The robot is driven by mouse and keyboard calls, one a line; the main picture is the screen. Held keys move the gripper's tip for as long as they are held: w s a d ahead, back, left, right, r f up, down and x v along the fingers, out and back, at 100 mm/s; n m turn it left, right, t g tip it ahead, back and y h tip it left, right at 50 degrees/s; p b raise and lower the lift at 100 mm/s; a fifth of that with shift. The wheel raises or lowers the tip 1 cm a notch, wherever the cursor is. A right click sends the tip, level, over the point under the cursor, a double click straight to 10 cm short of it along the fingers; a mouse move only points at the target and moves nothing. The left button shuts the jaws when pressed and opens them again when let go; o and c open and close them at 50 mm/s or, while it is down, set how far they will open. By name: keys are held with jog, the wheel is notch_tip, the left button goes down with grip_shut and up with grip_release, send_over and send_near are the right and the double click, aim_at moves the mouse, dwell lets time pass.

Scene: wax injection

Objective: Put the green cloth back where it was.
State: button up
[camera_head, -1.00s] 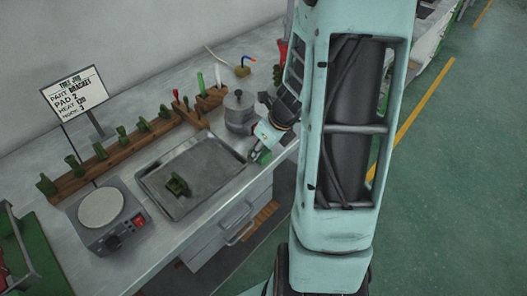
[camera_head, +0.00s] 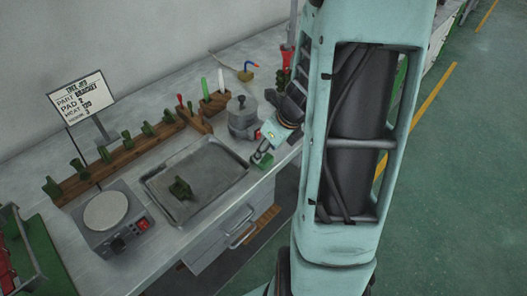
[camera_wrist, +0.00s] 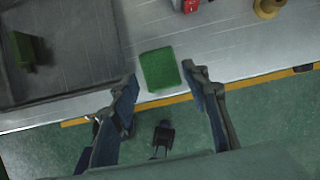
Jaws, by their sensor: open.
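The green cloth (camera_wrist: 160,70) lies flat as a small square on the metal bench top, near its front edge, in the wrist view. In the head view it shows as a small green patch (camera_head: 266,161) beside my gripper (camera_head: 260,155), partly covered by it. In the wrist view my gripper (camera_wrist: 159,76) is open, its two fingers apart on either side of the near part of the cloth. Nothing is held between them. I cannot tell the exact height of the fingertips above the bench.
A metal tray (camera_head: 228,184) with a green piece (camera_head: 181,188) stands left of the cloth. A grey pot (camera_head: 242,118) stands behind my gripper. A hot plate (camera_head: 106,211), a wooden rack (camera_head: 92,178) and a sign (camera_head: 82,98) are further left. Bare bench surrounds the cloth.

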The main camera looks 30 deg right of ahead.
jog(key=p+v, duration=0.2)
jog(key=v, duration=0.6)
jog(key=shift+r, duration=0.15)
